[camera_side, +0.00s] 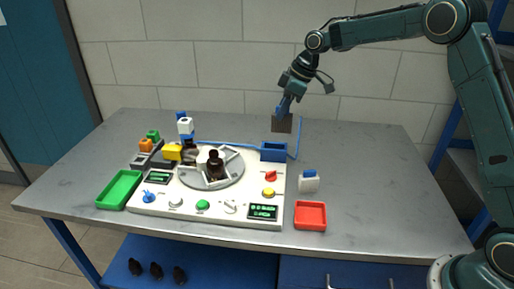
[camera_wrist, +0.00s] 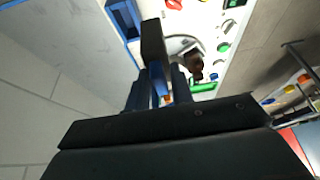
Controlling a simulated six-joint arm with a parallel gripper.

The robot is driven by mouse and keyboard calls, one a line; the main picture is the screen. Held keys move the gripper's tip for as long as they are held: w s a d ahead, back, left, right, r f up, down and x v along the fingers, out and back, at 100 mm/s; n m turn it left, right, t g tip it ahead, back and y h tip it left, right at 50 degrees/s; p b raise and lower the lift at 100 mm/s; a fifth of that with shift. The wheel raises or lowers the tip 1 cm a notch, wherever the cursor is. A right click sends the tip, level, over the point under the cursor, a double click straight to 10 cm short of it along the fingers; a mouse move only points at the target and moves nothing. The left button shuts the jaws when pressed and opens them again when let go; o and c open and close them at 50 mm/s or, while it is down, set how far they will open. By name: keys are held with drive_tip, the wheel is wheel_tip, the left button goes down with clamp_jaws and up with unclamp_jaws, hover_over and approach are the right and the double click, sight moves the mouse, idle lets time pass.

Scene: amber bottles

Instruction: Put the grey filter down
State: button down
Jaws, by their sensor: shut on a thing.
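My gripper (camera_side: 285,108) is above the back of the table, pointing down, with its blue fingers shut on a thin square plate, the filter (camera_side: 283,123). The filter looks dark grey-brown and hangs upright below the fingers. I cannot tell from the side view how far its lower edge is from the tabletop. In the wrist view my gripper (camera_wrist: 160,78) shows its blue fingers, and the dark filter (camera_wrist: 153,44) appears edge-on beyond them. The fingers and the wrist housing hide part of it.
A white machine (camera_side: 230,200) carries a turntable with an amber bottle (camera_side: 214,166), knobs and displays. A blue open box (camera_side: 273,152) stands at its back right. A red tray (camera_side: 310,216), a blue-topped white block (camera_side: 309,182) and a green tray (camera_side: 120,189) stand beside it. The right tabletop is clear.

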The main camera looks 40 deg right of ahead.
drive_tip(key=s+a+r, duration=0.1)
drive_tip(key=s+a, duration=0.1)
drive_tip(key=s, duration=0.7)
drive_tip(key=s+a+r, duration=0.2)
drive_tip(key=s+a, duration=0.1)
drive_tip(key=s, duration=0.7)
drive_tip(key=shift+r, duration=0.15)
drive_tip(key=shift+s, duration=0.1)
wheel_tip(320, 180, down, 16)
drive_tip(key=shift+f, duration=2)
drive_tip(key=shift+f, duration=0.1)
drive_tip(key=c, duration=1.2)
unclamp_jaws()
